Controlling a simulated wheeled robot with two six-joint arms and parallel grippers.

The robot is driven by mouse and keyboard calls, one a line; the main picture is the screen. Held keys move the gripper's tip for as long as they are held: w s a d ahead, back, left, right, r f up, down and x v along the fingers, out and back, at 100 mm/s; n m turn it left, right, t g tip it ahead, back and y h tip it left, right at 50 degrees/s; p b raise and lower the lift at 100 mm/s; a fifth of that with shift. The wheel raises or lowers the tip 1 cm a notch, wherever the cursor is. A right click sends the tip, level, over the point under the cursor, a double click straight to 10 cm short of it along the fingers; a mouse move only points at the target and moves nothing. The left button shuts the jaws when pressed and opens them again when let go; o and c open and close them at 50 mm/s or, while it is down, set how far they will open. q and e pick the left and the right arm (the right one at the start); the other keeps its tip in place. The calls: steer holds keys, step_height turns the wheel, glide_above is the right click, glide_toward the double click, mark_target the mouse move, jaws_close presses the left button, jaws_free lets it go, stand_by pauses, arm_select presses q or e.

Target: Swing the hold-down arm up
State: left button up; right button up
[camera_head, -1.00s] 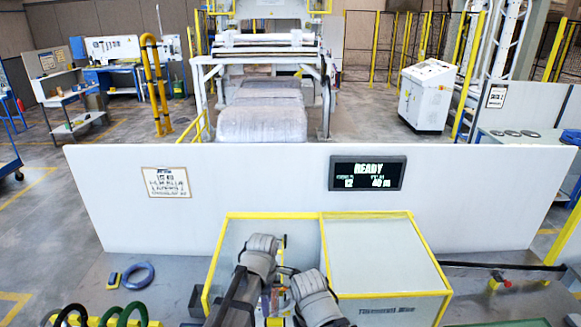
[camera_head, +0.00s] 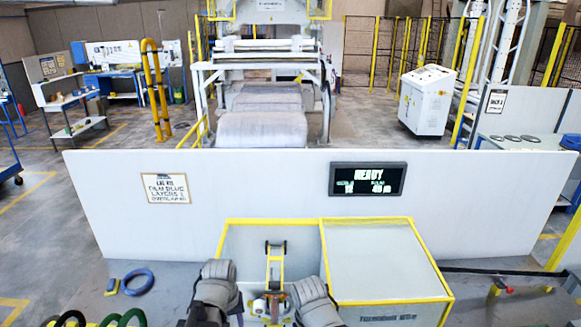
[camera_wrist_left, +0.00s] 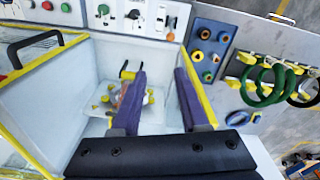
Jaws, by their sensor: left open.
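The hold-down arm (camera_head: 275,265) is a yellow bar with a dark cross handle at its top end. In the head view it points up the picture, away from me, inside the yellow-edged station; its exact tilt is hard to judge. In the left wrist view its handle (camera_wrist_left: 128,70) shows beside one finger of my left gripper (camera_wrist_left: 160,72). That gripper is open, with nothing visible between its purple fingers. In the head view my left forearm is left of the hold-down arm, apart from it. My right forearm is on its right; the right gripper's fingers are hidden.
A box with a pale top (camera_head: 375,262) stands right of the station. A white barrier (camera_head: 260,180) with a READY display (camera_head: 367,179) runs behind. A blue ring (camera_head: 139,281) and green coils (camera_head: 130,318) lie at the left. The wrist view shows a button panel (camera_wrist_left: 208,50).

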arm_select(q)
steer(key=s+d+f+m+b, duration=0.2)
steer(key=d+f+b, duration=0.1)
steer(key=f+b, duration=0.5)
steer(key=s+d+f+m+b, duration=0.2)
steer(key=d+f+b, duration=0.1)
steer(key=f+b, duration=0.4)
steer(key=s+d+f+m+g+y+b, duration=0.1)
steer(key=s+d+f+m+b, duration=0.1)
steer(key=f+b, duration=0.6)
steer(key=shift+s+d+f+m+b, duration=0.35)
steer(key=shift+s+d, duration=0.2)
steer(key=shift+d, duration=0.2)
steer(key=shift+c, duration=0.3)
